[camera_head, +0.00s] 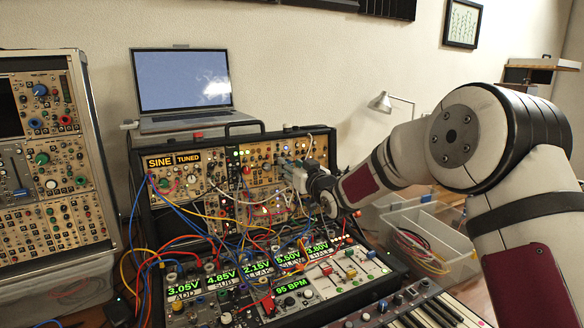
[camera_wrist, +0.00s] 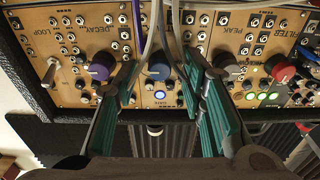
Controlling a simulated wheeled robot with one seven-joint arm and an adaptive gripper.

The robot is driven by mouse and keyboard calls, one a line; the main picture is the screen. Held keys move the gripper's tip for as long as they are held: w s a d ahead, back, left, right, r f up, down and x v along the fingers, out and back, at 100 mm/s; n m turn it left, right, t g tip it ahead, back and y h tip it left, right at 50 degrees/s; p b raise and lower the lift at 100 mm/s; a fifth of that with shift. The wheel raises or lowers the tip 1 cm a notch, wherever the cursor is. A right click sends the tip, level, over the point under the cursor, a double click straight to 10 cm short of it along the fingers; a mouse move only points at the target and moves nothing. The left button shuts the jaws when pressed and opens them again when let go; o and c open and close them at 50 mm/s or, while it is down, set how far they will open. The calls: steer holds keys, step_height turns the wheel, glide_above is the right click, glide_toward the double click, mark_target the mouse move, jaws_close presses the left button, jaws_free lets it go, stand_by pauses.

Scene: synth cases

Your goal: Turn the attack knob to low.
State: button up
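No ATTACK label is readable; cables cross the panel between DECAY and PEAK. A blue knob (camera_wrist: 156,68) sits there, between a purple knob (camera_wrist: 101,66) and a dark knob (camera_wrist: 224,62). My gripper (camera_wrist: 161,62) is open, its teal-padded fingers spread on either side of the blue knob. I cannot tell whether they touch it. In the head view my gripper (camera_head: 298,178) is at the upper right of the synth case (camera_head: 330,143), and it hides the knobs there.
A red knob (camera_wrist: 283,70) stands right of the fingers. White cables (camera_wrist: 148,30) hang close to the fingertips. Many patch cables (camera_head: 215,235) loop across the case in front. A laptop (camera_head: 182,82) stands behind, and a clear bin (camera_head: 425,235) of cables is at right.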

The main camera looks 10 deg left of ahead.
steer(key=shift+w+a, duration=0.1)
steer(key=shift+w, duration=0.05)
steer(key=shift+c, duration=0.4)
jaws_close()
steer(key=shift+n+b, duration=0.3)
steer(key=shift+b, duration=0.05)
steer(key=n+g+b, duration=0.1)
steer(key=n+b, duration=0.5)
steer(key=n, duration=0.3)
steer(key=n+g+b, duration=0.1)
steer(key=n+b, duration=0.5)
steer(key=n, duration=0.3)
steer(key=shift+y, duration=0.4)
steer(key=shift+n, duration=0.3)
